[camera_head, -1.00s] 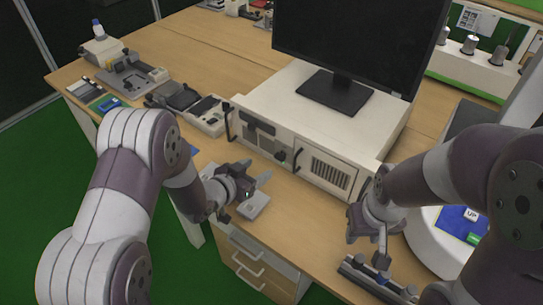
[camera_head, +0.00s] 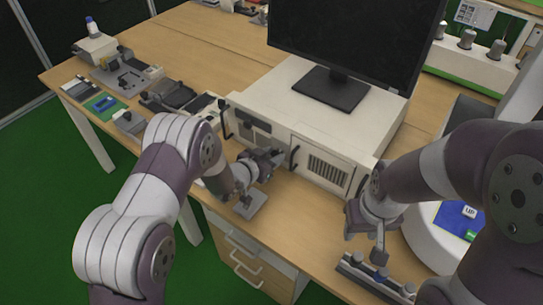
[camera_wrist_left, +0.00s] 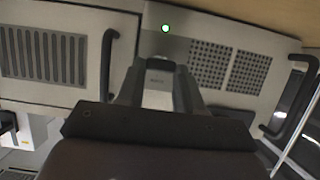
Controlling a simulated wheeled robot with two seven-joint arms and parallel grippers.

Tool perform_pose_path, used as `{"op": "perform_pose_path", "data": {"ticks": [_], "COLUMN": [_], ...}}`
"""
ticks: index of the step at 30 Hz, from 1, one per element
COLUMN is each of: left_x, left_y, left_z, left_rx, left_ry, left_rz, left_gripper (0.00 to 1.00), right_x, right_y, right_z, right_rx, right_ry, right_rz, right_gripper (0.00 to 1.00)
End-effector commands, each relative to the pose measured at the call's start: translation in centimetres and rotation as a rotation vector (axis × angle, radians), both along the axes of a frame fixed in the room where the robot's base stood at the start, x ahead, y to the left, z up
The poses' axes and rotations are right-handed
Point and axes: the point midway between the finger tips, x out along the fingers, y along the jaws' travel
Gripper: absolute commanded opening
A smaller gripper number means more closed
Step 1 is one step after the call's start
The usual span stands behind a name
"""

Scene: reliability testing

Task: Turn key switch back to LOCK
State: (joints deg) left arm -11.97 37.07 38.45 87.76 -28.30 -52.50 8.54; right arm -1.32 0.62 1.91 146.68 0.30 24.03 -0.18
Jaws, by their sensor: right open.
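The white equipment case (camera_head: 312,152) stands on the wooden table under a monitor. My left gripper (camera_head: 277,156) is at its front panel, left of a black handle and the vented section. The key switch cannot be made out; the gripper covers that part of the panel. In the left wrist view, my left gripper (camera_wrist_left: 160,80) points at the panel, close to a lit green lamp (camera_wrist_left: 165,28). Whether its fingers are closed on anything is unclear. My right gripper (camera_head: 378,236) is open at the right, above a dark strip on the table.
Black handles (camera_wrist_left: 108,65) stick out on both sides of the panel area. A grey pad (camera_head: 250,203) lies below my left gripper. The dark strip (camera_head: 375,278) with small parts lies at the front right. Several small devices (camera_head: 120,70) stand at the far left.

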Motion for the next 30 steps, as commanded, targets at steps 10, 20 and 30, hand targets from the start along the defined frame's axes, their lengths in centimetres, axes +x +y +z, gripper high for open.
{"op": "perform_pose_path", "data": {"ticks": [10,20,30], "left_x": [0.0,0.3,0.5], "left_y": [0.1,0.4,0.8], "left_z": [0.0,0.0,-0.4], "left_rx": [-0.039,-0.233,-0.495], "left_ry": [0.031,0.172,0.363], "left_rz": [-0.001,0.001,-0.001], "left_gripper": [0.06,0.06,0.06], "right_x": [0.0,0.0,0.0], "right_y": [0.0,0.0,0.0], "right_z": [0.2,1.0,1.5], "right_rx": [0.000,0.000,0.000], "right_ry": [0.000,0.000,0.000], "right_rz": [0.000,0.000,0.000], "right_gripper": [0.43,0.43,0.43]}}
